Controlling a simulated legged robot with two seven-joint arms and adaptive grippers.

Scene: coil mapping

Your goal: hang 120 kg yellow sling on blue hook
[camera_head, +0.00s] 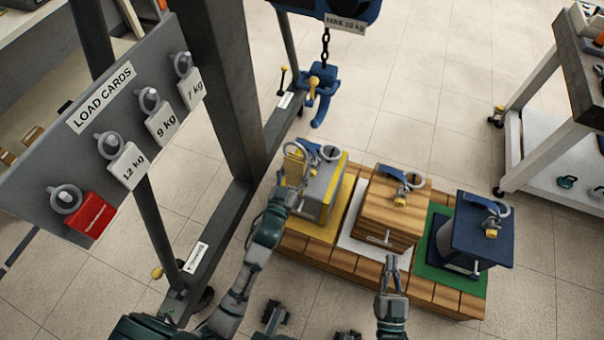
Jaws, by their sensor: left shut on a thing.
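The blue hook (318,92) hangs on a dark chain below a blue hoist body (335,8) at the top. Below it, a grey load box with yellow edges (322,197) sits on a yellow mat. A blue strap and a grey ring (330,153) lie on its top. A yellow sling piece (294,160) stands at the box's left top corner. My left gripper (297,172) is shut on this yellow piece; its fingers partly hide the box's corner. My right gripper (392,265) is open and empty in front of the wooden box. The hook carries nothing.
A wooden box (393,207) on white and a dark blue box (472,247) on green share the slatted pallet (420,302). A LOAD CARDS board (60,165) shows 12, 9 and 7 kg cards and a red one. Grey frame posts stand left; a cart (525,150) stands right.

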